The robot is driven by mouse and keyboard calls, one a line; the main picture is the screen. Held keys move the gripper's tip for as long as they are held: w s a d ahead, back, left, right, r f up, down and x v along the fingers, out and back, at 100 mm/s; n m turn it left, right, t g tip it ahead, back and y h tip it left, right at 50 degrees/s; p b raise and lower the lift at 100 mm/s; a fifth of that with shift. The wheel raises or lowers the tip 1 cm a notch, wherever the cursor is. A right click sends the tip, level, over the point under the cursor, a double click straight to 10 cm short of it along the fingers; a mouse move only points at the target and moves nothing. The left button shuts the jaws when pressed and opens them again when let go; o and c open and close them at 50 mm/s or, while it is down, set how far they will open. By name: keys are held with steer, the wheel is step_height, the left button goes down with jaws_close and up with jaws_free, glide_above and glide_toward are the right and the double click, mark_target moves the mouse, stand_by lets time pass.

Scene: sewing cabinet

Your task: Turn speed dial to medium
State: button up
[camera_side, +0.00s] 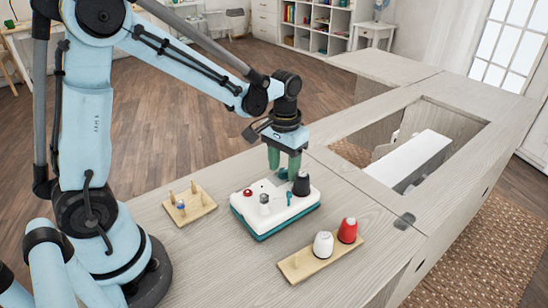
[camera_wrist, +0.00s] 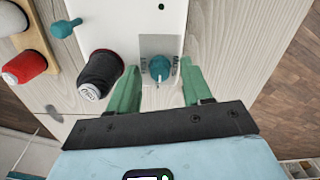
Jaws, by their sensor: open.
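The speed dial (camera_wrist: 160,68) is a small teal knob on the white machine, with a grey label plate around it; MIN and MAX seem printed at its sides. A pale pointer mark faces the bottom of the wrist view. My gripper (camera_wrist: 160,76) is open, its green fingers on either side of the dial with a gap each side. In the side view my gripper (camera_side: 284,165) points down over the back of the white machine (camera_side: 275,214), which has a teal base. The dial is mostly hidden behind the fingers there.
A black spool (camera_side: 301,185) stands close beside my fingers. A teal peg (camera_side: 289,198), a metal post (camera_side: 264,201) and a red button (camera_side: 247,192) are on the machine. A wooden board (camera_side: 296,267) holds white and red spools; a pegged board (camera_side: 190,210) lies left.

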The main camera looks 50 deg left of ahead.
step_height(320, 180, up, 12)
stand_by(0.6)
steer(key=shift+s, duration=0.1)
steer(key=m+t, duration=0.2)
steer(key=t, duration=0.5)
glide_toward(281, 172)
steer(key=s+d+r, duration=0.1)
steer(key=s+r, duration=0.1)
steer(key=shift+s+d, duration=0.3)
steer(key=shift+d, duration=0.05)
